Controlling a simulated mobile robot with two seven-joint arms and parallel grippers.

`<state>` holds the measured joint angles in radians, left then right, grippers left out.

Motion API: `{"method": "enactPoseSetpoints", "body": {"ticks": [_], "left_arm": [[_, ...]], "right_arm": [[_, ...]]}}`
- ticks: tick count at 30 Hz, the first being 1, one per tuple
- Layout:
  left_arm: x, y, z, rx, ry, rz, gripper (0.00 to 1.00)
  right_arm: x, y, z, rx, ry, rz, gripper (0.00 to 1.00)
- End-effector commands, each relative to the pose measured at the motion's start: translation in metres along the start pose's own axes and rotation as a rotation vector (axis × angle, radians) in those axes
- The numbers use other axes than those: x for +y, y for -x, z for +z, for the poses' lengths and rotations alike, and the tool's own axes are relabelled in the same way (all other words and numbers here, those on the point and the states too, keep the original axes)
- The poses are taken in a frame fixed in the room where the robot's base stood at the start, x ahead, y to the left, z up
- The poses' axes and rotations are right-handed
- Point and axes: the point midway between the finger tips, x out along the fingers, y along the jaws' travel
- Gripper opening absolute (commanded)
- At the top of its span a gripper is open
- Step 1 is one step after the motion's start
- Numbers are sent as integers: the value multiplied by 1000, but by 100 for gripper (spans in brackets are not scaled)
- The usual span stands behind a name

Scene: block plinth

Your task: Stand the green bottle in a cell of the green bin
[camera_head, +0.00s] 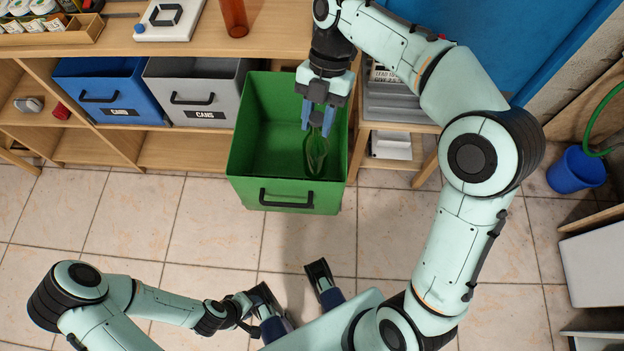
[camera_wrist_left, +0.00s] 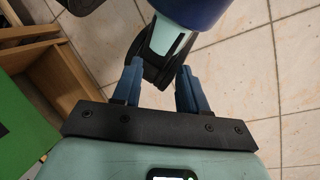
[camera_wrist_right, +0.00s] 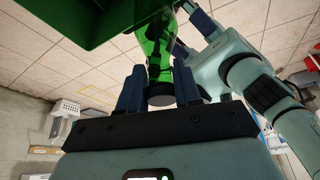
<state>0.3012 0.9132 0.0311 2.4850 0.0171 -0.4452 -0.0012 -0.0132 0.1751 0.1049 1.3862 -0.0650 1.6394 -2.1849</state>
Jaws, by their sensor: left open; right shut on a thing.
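My right gripper (camera_head: 318,118) is shut on the green bottle (camera_head: 316,152), in front of the green bin (camera_head: 275,196) in the head view. The bottle hangs below the fingers and overlaps the bin's right interior there; I cannot tell whether it is below the rim. In the right wrist view the bottle (camera_wrist_right: 157,50) sits between the fingers, its dark end near the palm, and the bin (camera_wrist_right: 75,22) fills the upper left. No cell dividers are clear. My left gripper (camera_head: 268,312) is open and empty, low near my base; its fingers also show in the left wrist view (camera_wrist_left: 158,88).
A blue bin (camera_head: 100,100) and a grey bin (camera_head: 185,110) stand left of the green bin on the shelf. A brown-orange cylinder (camera_head: 234,18) stands on the top above. A blue bucket (camera_head: 575,170) is far right.

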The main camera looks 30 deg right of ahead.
Motion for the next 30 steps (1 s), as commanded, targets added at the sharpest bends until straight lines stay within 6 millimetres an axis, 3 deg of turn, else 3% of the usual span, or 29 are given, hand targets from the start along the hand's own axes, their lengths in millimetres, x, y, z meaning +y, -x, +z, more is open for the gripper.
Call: {"method": "enactPoseSetpoints", "body": {"ticks": [3,18,30], "left_arm": [[-5,-13,-17,44,5,-2,43],[-20,-44,-82,216,18,-11,43],[-26,-53,-105,276,23,-15,43]], "right_arm": [[-1,-36,14,5,-2,-5,0],[0,-158,65,4,-1,-3,0],[0,-201,83,3,-1,-2,0]]}}
